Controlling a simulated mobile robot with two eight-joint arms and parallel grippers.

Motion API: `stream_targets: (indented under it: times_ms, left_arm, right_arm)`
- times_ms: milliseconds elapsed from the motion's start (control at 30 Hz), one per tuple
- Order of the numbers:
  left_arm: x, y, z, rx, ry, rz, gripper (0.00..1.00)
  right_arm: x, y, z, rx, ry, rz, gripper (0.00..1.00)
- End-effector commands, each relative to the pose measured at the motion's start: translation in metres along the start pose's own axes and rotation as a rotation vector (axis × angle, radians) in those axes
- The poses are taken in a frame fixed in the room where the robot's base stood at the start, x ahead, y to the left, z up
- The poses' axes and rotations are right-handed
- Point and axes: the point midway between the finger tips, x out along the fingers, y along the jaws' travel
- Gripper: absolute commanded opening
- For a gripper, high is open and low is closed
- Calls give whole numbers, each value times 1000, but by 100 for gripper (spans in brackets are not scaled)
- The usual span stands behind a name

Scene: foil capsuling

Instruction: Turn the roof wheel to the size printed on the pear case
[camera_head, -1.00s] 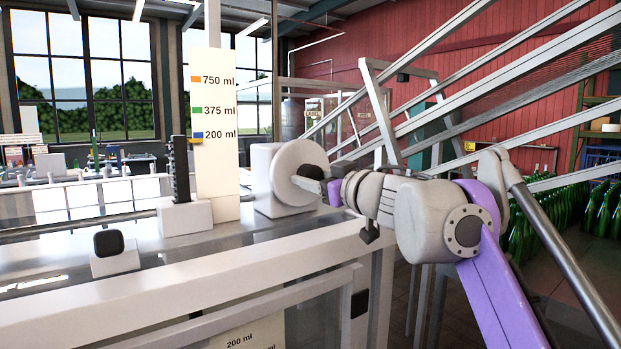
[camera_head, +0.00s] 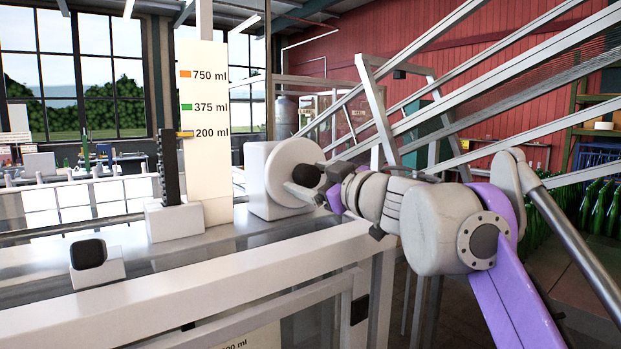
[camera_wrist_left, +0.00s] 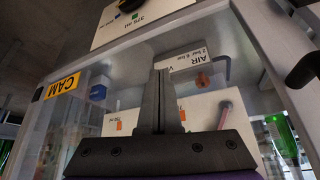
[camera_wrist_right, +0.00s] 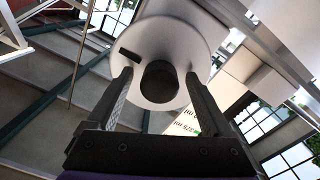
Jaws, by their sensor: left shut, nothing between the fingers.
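The roof wheel (camera_head: 284,158) is a white disc with a dark round knob (camera_head: 307,175) at its centre, on a white housing on the machine's roof. My right gripper (camera_head: 308,180) is at the knob. In the right wrist view its open fingers (camera_wrist_right: 158,80) stand either side of the knob (camera_wrist_right: 160,82); I cannot tell if they touch it. The scale plate (camera_head: 207,165) reads 750, 375 and 200 ml; a yellow pointer (camera_head: 185,134) is level with 200 ml. My left gripper (camera_wrist_left: 162,75) is shut and empty. I see no pear case.
A black toothed post (camera_head: 168,170) on a white block stands left of the scale plate. A black button (camera_head: 88,254) sits on the roof's front left. Sloping metal rails (camera_head: 470,75) run at the right. The left wrist view shows a yellow CAM sign (camera_wrist_left: 62,85).

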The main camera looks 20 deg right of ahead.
Motion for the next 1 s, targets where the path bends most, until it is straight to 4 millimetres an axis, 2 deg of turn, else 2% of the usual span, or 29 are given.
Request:
stream_targets:
  times_ms: [167, 267, 700, 833, 1000]
  left_arm:
    - [0, 0, 1, 0, -1, 0, 0]
    - [2, 0, 4, 0, -4, 0, 0]
    - [16, 0, 23, 0, -23, 0, 0]
    - [18, 0, 24, 0, -24, 0, 0]
    - [18, 0, 25, 0, -24, 0, 0]
  right_arm:
    - [-2, 0, 0, 0, 0, 0, 84]
    - [-10, 0, 1, 0, -2, 1, 84]
    - [-91, 0, 2, 0, -4, 3, 84]
    - [-104, 0, 1, -1, -2, 2, 84]
    - [-109, 0, 0, 0, 0, 0, 84]
